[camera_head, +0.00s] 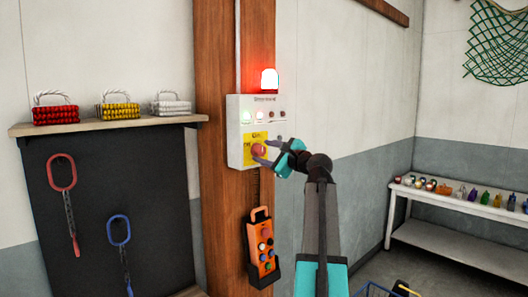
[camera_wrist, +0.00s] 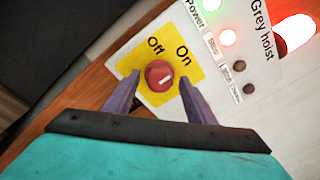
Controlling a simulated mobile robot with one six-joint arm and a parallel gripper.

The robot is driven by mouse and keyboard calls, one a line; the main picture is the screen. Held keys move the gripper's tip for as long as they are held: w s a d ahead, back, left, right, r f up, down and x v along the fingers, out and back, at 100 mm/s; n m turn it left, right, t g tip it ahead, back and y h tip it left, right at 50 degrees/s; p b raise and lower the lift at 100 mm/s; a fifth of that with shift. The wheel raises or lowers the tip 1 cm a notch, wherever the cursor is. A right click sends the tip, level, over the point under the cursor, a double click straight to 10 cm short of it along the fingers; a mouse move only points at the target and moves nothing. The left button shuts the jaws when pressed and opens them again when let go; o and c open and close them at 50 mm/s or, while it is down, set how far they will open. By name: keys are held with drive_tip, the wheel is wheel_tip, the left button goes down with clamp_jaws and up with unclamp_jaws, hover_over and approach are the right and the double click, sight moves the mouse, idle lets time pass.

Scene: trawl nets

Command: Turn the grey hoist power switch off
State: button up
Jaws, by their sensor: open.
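The grey hoist control box (camera_head: 236,135) is mounted on a wooden post, with a lit red lamp (camera_head: 269,80) on top. Its red rotary switch (camera_wrist: 159,76) sits on a yellow plate (camera_wrist: 184,62) marked Off and On. The white mark on the knob points toward the On side. The wrist view shows the label "Grey hoist" and lit green and red indicators. My gripper (camera_wrist: 158,90) is open, with one finger on each side of the knob; I cannot tell whether they touch it. In the head view my gripper (camera_head: 264,150) is at the box front, partly covering the switch.
An orange pendant control (camera_head: 262,245) hangs on the post below the box. A shelf (camera_head: 110,125) with red, yellow and white rope bundles is at left, above hanging red and blue slings. A white bench (camera_head: 455,205) with small items stands at right.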

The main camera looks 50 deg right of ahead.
drive_tip(key=c, duration=0.9)
drive_tip(key=shift+a, duration=0.3)
drive_tip(key=shift+c, duration=0.7)
drive_tip(key=shift+w+d, duration=0.1)
drive_tip(key=shift+d, duration=0.2)
